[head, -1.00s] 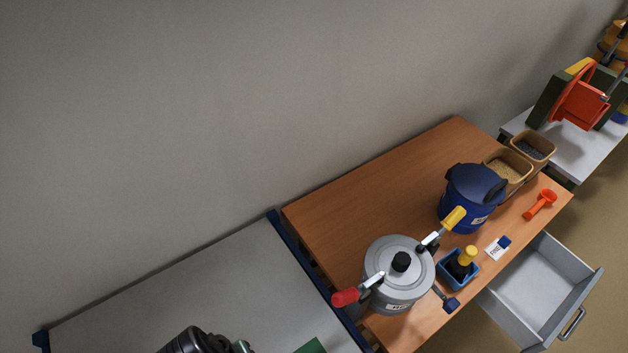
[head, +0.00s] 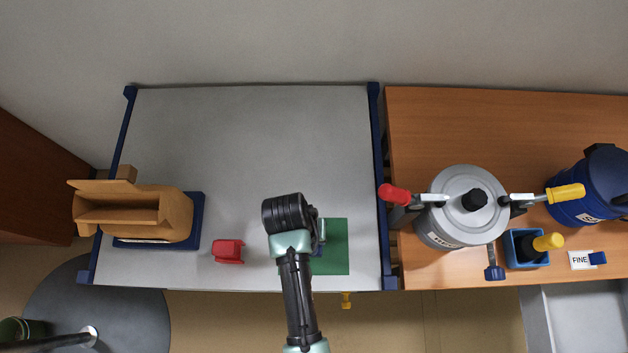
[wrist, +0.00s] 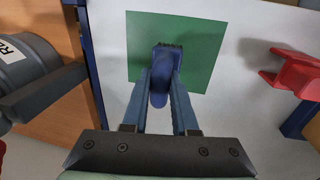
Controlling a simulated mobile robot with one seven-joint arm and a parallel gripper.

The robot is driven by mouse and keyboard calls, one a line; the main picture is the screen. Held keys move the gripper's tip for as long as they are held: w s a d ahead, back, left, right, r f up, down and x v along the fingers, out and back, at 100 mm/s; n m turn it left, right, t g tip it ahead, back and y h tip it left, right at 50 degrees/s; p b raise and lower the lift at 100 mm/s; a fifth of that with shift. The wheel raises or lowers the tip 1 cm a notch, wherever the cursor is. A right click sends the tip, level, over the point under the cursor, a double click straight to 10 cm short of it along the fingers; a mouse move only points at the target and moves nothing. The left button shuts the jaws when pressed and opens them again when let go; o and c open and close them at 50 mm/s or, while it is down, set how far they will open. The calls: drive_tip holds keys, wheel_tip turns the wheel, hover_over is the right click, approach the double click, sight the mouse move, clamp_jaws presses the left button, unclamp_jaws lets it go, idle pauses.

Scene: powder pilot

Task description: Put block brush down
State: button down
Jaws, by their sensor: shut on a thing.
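My gripper (wrist: 160,100) is shut on the blue block brush (wrist: 159,90), with one finger on each side of it. The brush's dark bristly end points away from my gripper, over the green mat (wrist: 205,45). I cannot tell whether the brush touches the mat. In the head view the green mat (head: 336,258) lies on the grey table (head: 200,130) near its front right part. My gripper (head: 320,238) is over the mat's left part there, and the arm mostly hides the brush.
A red holder (head: 228,251) stands left of my arm. A brown paper bag (head: 150,212) sits on a blue base farther left. The blue rail (head: 376,180) edges the table's right side. Beyond it, a silver pot (head: 450,230) stands on the wooden table. The grey table's back is clear.

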drive_tip(key=shift+f, duration=1.8)
drive_tip(key=shift+f, duration=0.2)
drive_tip(key=c, duration=0.7)
unclamp_jaws()
drive_tip(key=shift+r, duration=0.1)
